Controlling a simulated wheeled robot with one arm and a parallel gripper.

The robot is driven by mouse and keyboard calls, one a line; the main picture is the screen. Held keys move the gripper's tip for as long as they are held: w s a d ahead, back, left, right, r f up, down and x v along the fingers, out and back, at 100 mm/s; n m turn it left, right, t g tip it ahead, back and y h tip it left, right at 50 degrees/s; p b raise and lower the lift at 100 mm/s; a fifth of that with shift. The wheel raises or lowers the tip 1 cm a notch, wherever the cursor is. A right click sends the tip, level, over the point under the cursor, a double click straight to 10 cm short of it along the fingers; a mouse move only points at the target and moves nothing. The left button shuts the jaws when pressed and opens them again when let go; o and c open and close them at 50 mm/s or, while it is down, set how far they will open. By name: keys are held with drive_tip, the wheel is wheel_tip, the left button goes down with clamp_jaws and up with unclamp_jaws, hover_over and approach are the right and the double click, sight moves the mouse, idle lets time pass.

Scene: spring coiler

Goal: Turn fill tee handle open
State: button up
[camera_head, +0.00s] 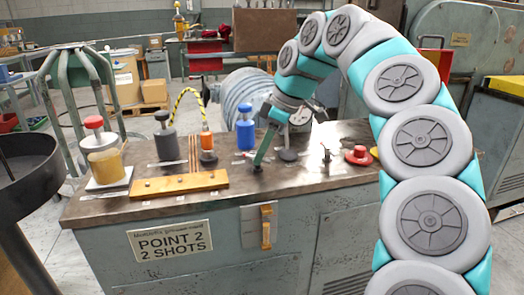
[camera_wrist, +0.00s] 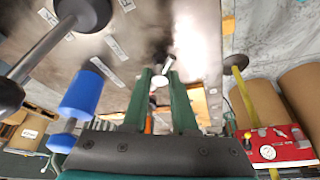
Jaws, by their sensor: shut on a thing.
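My gripper (camera_head: 258,163) reaches down to the bench top, just right of the blue-capped fitting. In the wrist view its two green fingers (camera_wrist: 160,90) are close together with a small pale metal piece (camera_wrist: 159,82) between their tips. This piece appears to be the fill tee handle, and the fingers are shut on it. A short metal cylinder (camera_wrist: 168,65) shows just beyond it. In the head view the handle is too small and too covered by the fingers to make out its angle.
The blue-capped fitting (camera_head: 245,134) stands close to my gripper; its blue part also shows in the wrist view (camera_wrist: 85,96). A red button (camera_head: 358,155) is at right.

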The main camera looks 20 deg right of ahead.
clamp_jaws()
drive_tip(key=shift+m+b, duration=0.3)
drive_tip(key=m+b, duration=0.1)
drive_tip(key=m+t+b, duration=0.1)
drive_tip(key=shift+s+f+m+h, duration=0.15)
drive_tip(key=shift+f+m+h, duration=0.1)
drive_tip(key=shift+m+h, duration=0.15)
drive_tip(key=m+b, duration=0.1)
drive_tip(key=m+h+b, duration=0.1)
drive_tip(key=m, duration=0.1)
drive_tip(key=m+t+b, duration=0.1)
drive_tip(key=m, duration=0.1)
drive_tip(key=shift+s+a+r+h, duration=0.15)
drive_tip(key=shift+a+h, duration=0.1)
drive_tip(key=shift+h, duration=0.15)
drive_tip(key=m, duration=0.1)
drive_tip(key=m+h, duration=0.1)
drive_tip(key=m, duration=0.1)
drive_tip(key=m+b, duration=0.1)
drive_tip(key=shift+a+m+t+h, duration=0.25)
drive_tip(key=shift+m+t+h, duration=0.05)
drive_tip(key=shift+m+h, duration=0.1)
drive_tip(key=shift+a+r+m+h, duration=0.15)
drive_tip(key=shift+m+h, duration=0.25)
drive_tip(key=shift+m, duration=0.75)
drive_tip(key=shift+a+f+m+h, duration=0.1)
drive_tip(key=shift+m+h, duration=0.3)
drive_tip(key=shift+m, duration=0.75)
